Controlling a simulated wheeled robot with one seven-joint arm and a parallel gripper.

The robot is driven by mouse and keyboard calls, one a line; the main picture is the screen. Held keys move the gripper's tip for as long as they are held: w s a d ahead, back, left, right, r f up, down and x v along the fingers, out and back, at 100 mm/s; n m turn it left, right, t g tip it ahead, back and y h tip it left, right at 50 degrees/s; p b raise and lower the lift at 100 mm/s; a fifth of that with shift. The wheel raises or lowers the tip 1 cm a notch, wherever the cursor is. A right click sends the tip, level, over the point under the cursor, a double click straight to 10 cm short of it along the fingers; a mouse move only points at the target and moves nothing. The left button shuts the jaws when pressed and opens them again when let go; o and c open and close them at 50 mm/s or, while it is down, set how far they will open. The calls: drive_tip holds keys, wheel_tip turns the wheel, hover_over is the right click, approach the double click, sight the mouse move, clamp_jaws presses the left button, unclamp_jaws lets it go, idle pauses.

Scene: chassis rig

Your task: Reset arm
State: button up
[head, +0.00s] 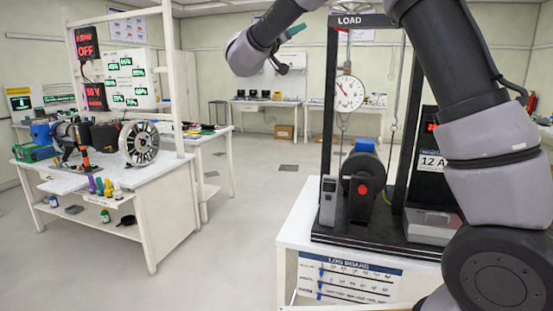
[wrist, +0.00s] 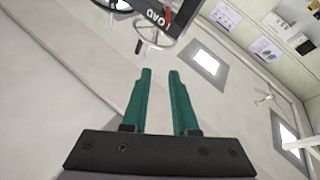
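My arm rises along the right of the head view and bends over at the top. My gripper shows in the head view as a small teal fingertip (head: 297,30) high up, just left of the LOAD sign (head: 350,20). In the wrist view my gripper (wrist: 160,72) has two green fingers standing apart with nothing between them. The black LOAD frame (wrist: 168,18) shows beyond the fingertips at the top of the wrist view.
The load rig holds a dial scale (head: 349,93) and a black motor unit (head: 363,180) on a white bench (head: 293,232). A workbench (head: 165,212) with a spoked wheel (head: 139,144) stands at left. Open floor (head: 235,205) lies between them.

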drive_tip(key=w+d+r+t+y, duration=0.1)
drive_tip(key=d+r+t+y, duration=0.25)
drive_tip(key=d+y, duration=0.4)
drive_tip(key=s+d+n+g+y, duration=0.2)
drive_tip(key=s+d+y, duration=0.1)
drive_tip(key=s+y, duration=0.3)
drive_tip(key=s+d+f+g+y, duration=0.1)
drive_tip(key=s+d+f+g, duration=0.2)
drive_tip(key=s+f, duration=0.4)
drive_tip(key=s+d+f+m+g+y, duration=0.1)
drive_tip(key=s+d+f+g, duration=0.2)
drive_tip(key=s+f, duration=0.5)
drive_tip(key=s+d+f+m+g+y, duration=0.1)
drive_tip(key=s+d+f+g, duration=0.2)
drive_tip(key=s, duration=1.1)
wheel_tip(320, 180, down, 5)
drive_tip(key=shift+f+g, duration=0.1)
drive_tip(key=shift+g, duration=1.05)
